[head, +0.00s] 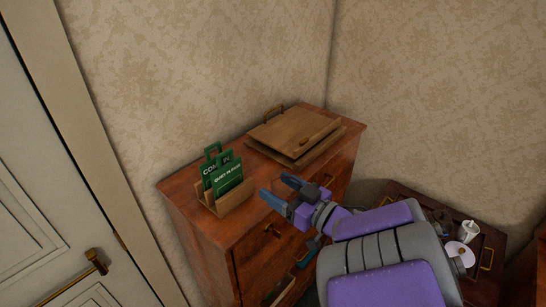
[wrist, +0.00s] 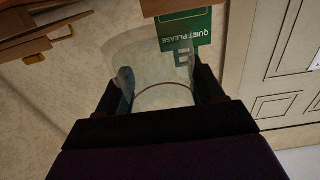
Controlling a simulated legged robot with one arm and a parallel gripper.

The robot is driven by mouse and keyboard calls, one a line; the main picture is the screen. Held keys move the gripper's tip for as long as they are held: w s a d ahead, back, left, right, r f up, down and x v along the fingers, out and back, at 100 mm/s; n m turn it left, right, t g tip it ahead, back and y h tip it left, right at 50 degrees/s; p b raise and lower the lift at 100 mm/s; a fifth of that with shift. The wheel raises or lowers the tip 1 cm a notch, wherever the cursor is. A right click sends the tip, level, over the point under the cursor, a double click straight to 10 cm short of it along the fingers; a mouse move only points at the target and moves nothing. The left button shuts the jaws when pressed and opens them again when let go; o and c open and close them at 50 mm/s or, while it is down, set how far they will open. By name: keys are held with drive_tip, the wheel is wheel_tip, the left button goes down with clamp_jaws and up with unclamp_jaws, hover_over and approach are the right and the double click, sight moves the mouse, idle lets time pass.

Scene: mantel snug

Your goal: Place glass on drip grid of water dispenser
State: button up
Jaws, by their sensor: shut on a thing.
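My gripper (head: 278,191) is beside the front edge of the wooden chest, to the right of the green signs. In the wrist view its two fingers (wrist: 165,86) are shut on a clear glass (wrist: 143,58). The glass is see-through, with a curved rim line near the gripper. I cannot make the glass out in the head view. I see no water dispenser or drip grid that I can identify in either view.
The chest (head: 190,210) bears a wooden holder (head: 234,199) with green signs (head: 222,173) and a wooden box (head: 295,132) behind. A dark low cabinet (head: 405,192) at right bears small white and pink items. A white door (head: 35,215) stands at left.

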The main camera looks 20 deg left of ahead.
drive_tip(key=shift+w+a+p, duration=0.2)
drive_tip(key=shift+w+p, duration=0.35)
drive_tip(key=shift+p, duration=0.05)
drive_tip(key=shift+w+a+p, duration=0.35)
drive_tip(key=shift+a+p, duration=0.15)
drive_tip(key=shift+p, duration=0.15)
drive_tip(key=w+a, duration=0.2)
drive_tip(key=w, duration=0.2)
drive_tip(key=w+a+b, duration=0.1)
drive_tip(key=w+a, duration=0.1)
drive_tip(key=w, duration=0.1)
drive_tip(key=w+a+f+b, duration=0.1)
drive_tip(key=w+a, duration=0.1)
drive_tip(key=w, duration=0.2)
drive_tip(key=shift+w+f, duration=0.1)
drive_tip(key=shift+w, duration=0.25)
drive_tip(key=shift+w+f+b, duration=0.1)
drive_tip(key=shift+f+b, duration=0.8)
drive_tip(key=shift+f, duration=1)
drive_tip(key=shift+r, duration=0.1)
drive_tip(key=o, duration=1.3)
